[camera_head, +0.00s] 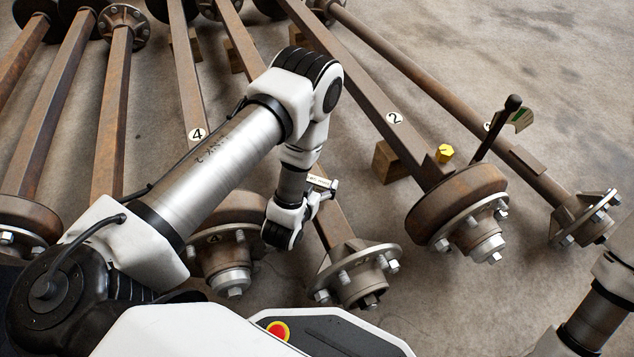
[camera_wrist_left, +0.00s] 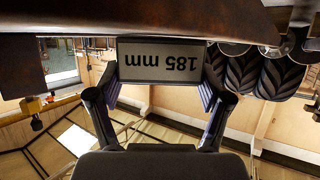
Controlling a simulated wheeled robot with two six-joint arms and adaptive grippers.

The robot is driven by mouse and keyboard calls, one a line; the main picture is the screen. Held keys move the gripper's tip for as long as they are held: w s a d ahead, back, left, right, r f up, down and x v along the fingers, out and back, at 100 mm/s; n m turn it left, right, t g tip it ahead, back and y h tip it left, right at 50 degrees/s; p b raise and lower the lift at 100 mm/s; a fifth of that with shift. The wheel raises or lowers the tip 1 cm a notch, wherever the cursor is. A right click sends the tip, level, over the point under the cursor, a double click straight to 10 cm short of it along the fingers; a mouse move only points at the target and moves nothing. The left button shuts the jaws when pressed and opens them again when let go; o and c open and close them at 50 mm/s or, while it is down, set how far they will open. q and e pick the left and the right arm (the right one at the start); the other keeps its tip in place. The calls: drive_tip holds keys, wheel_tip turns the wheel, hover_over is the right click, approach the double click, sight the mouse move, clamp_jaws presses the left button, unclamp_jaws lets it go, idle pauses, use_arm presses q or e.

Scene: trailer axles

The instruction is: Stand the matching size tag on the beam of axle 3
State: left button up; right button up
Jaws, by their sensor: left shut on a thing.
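My left gripper (camera_head: 313,193) is shut on a size tag (camera_head: 322,184), a small pale plate held over the rusty beams. In the left wrist view the tag (camera_wrist_left: 160,61) reads "185 mm", upside down, between the two fingers (camera_wrist_left: 160,100). A rusty brown surface (camera_wrist_left: 150,20) lies right along the tag's edge there; I cannot tell whether they touch. The axle under my gripper, with its hub (camera_head: 357,272), lies between the axles marked 4 and 2. Its number is not visible; my arm hides much of its beam (camera_head: 335,222). My right gripper is out of view.
Axle 4 (camera_head: 187,75) is left, axle 2 (camera_head: 352,68) right, and another axle (camera_head: 415,75) further right. A yellow hexagonal piece (camera_head: 445,153) sits by axle 2's drum. A black-handled tool (camera_head: 497,128) stands upright nearby. Wooden blocks (camera_head: 388,162) support beams. Bare concrete lies between axles.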

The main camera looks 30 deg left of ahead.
use_arm(q)
drive_tip(key=shift+f, duration=0.15)
drive_tip(key=o, duration=1.1)
drive_tip(key=shift+s+r, duration=0.1)
drive_tip(key=shift+r, duration=0.2)
drive_tip(key=p+v, duration=0.5)
drive_tip(key=v, duration=0.6)
drive_tip(key=shift+s+d+r, duration=0.1)
drive_tip(key=shift+s, duration=0.2)
